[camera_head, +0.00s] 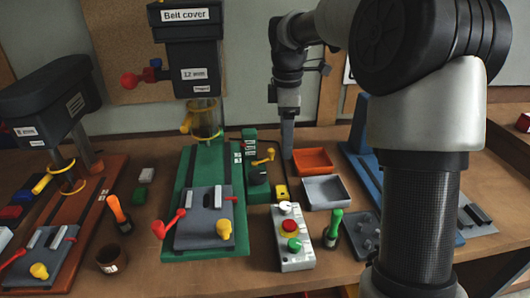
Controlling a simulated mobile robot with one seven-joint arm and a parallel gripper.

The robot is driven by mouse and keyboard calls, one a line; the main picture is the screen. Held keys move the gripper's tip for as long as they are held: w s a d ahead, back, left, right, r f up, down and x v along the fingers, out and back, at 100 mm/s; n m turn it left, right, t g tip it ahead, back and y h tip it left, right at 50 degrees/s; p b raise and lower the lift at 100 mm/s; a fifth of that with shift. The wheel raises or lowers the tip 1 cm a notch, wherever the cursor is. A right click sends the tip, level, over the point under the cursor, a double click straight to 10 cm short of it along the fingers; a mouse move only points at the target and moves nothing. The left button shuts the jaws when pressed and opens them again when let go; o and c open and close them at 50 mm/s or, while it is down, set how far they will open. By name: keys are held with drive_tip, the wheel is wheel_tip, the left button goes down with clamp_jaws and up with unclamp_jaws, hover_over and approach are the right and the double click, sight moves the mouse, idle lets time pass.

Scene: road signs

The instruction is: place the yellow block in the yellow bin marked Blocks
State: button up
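A small yellow block (281,191) sits on the workbench, between the green machine base and a grey tray. My gripper (288,154) points down behind the block, near the left end of the orange tray. It is seen edge-on, so the gap between its fingers does not show, and I cannot tell whether it holds anything. I see no bin with a readable Blocks label. A sliver of yellow (351,291) shows below the bench's front edge, mostly cut off by the frame, and I cannot tell what it is.
An orange tray (313,159) and a grey tray (326,202) lie right of the block. A drill press on a green base (175,236) stands left. A control box (295,261) and green-handled tool (333,229) are in front. My arm covers the right side.

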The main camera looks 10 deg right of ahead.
wheel_tip(320, 180, down, 4)
drive_tip(key=w+n, duration=0.2)
drive_tip(key=w, duration=0.1)
drive_tip(key=b, duration=0.2)
hover_over(282, 191)
wheel_tip(282, 191, down, 11)
drive_tip(key=shift+s+r, duration=0.1)
drive_tip(key=shift+r, duration=0.1)
drive_tip(key=shift+f, duration=3)
drive_tip(key=shift+c, duration=0.2)
